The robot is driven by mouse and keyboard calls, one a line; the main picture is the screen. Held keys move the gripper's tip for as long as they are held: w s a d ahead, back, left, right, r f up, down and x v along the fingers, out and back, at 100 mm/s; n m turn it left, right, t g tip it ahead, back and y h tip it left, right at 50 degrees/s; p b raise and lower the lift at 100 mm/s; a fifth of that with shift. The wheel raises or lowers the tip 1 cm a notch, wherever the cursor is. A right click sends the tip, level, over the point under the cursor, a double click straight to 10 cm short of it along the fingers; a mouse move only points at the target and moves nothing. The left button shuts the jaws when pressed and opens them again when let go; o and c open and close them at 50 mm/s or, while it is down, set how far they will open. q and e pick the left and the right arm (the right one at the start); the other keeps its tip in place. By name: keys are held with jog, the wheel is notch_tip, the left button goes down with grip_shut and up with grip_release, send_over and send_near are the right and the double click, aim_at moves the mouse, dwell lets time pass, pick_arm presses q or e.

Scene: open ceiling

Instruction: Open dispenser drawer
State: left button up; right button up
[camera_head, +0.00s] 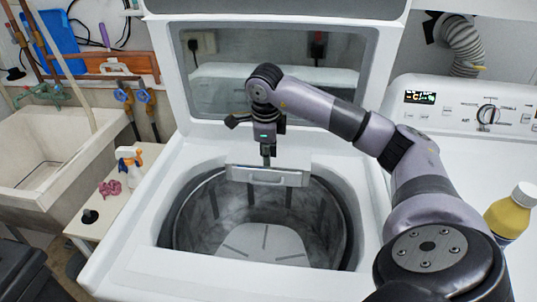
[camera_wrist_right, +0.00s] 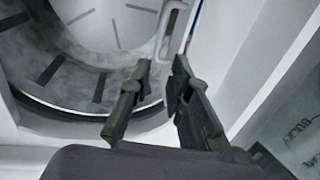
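The dispenser drawer (camera_head: 298,179) is a light grey panel with a handle loop, at the back rim of the open washer's tub. Its pale handle (camera_wrist_right: 163,38) shows near the top of the right wrist view. My right gripper (camera_head: 267,160) points down over the drawer in the head view. In the right wrist view its two dark fingers (camera_wrist_right: 162,66) stand apart with a gap between them. The handle is just beyond the fingertips, and I cannot tell whether they touch it. How far the drawer is out is unclear. My left gripper is not in view.
The washer's lid (camera_head: 385,40) stands raised behind my right arm. The grey drum (camera_head: 262,215) is open and empty below. A sink (camera_head: 50,150) and a spray bottle (camera_head: 130,165) are at left. A yellow bottle (camera_head: 511,212) stands at right.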

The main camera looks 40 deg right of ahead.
aim_at(268, 184)
jog(key=f, duration=0.3)
jog(key=w+d+f+p, duration=0.1)
jog(key=f, duration=0.7)
jog(key=shift+w+d+f, duration=0.15)
jog(key=shift+w+d, duration=0.05)
jog(key=shift+d, duration=0.1)
jog(key=shift+c, duration=0.3)
grip_shut()
